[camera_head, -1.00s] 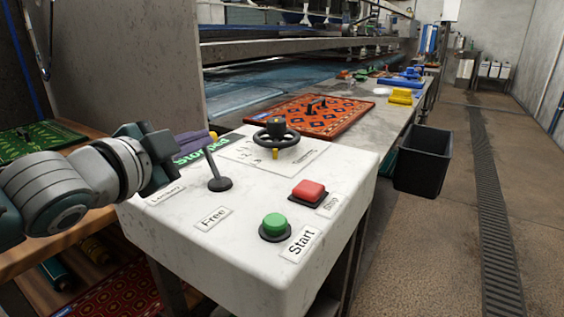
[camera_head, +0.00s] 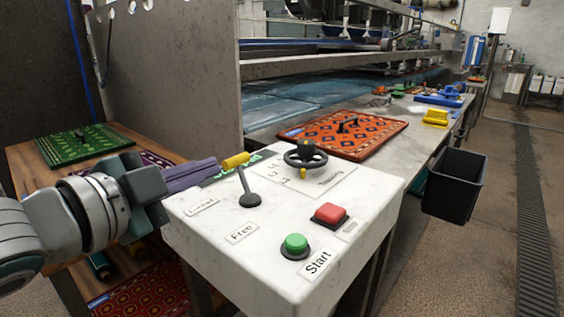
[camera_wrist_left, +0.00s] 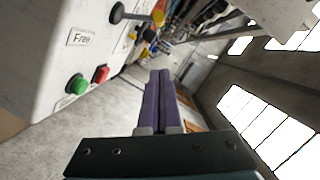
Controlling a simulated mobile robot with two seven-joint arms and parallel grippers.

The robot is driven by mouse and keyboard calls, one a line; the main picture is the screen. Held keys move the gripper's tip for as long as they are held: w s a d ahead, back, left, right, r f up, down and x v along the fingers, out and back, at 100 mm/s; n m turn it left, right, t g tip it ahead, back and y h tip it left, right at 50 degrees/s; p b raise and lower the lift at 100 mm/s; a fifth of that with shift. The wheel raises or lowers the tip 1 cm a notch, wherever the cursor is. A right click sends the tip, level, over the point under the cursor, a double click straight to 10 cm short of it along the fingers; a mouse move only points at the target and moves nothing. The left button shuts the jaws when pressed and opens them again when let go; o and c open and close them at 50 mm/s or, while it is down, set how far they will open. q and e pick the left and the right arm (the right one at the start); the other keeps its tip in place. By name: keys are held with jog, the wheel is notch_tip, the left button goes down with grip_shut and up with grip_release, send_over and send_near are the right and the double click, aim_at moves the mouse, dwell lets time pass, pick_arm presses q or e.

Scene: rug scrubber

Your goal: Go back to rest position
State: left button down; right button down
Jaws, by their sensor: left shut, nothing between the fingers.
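My left gripper (camera_head: 190,176) comes in from the left in the head view, beside the left edge of the white control box (camera_head: 240,262). Its purple fingers are together and empty; they also show in the left wrist view (camera_wrist_left: 158,100). The lever leans toward the back left, near a "Free" label. The fingers look apart from the controls. My right gripper is not in view.
An orange patterned rug (camera_head: 345,134) lies on the metal table behind the box. A green rug (camera_head: 83,143) lies on a wooden shelf at left. A black bin (camera_head: 453,186) hangs at right. The floor at far right, with a drain grate (camera_head: 535,220), is open.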

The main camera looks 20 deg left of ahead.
pick_arm(q)
jog(key=shift+s, duration=0.3)
jog(key=s+d+r+n+g+y+p, duration=0.1)
jog(key=s+d+r+n+g+p, duration=0.15)
jog(key=s+n+g+p, duration=0.65)
jog(key=s+d+r+n+g+y+p, duration=0.1)
jog(key=s+d+n+g+p, duration=0.25)
jog(key=s, duration=1.15)
notch_tip(320, 180, up, 36)
jog(key=m+p, duration=0.2)
jog(key=p, duration=3.6)
jog(key=shift+w+a+r, duration=0.15)
jog(key=shift+a+r, duration=0.05)
jog(key=shift+a, duration=0.15)
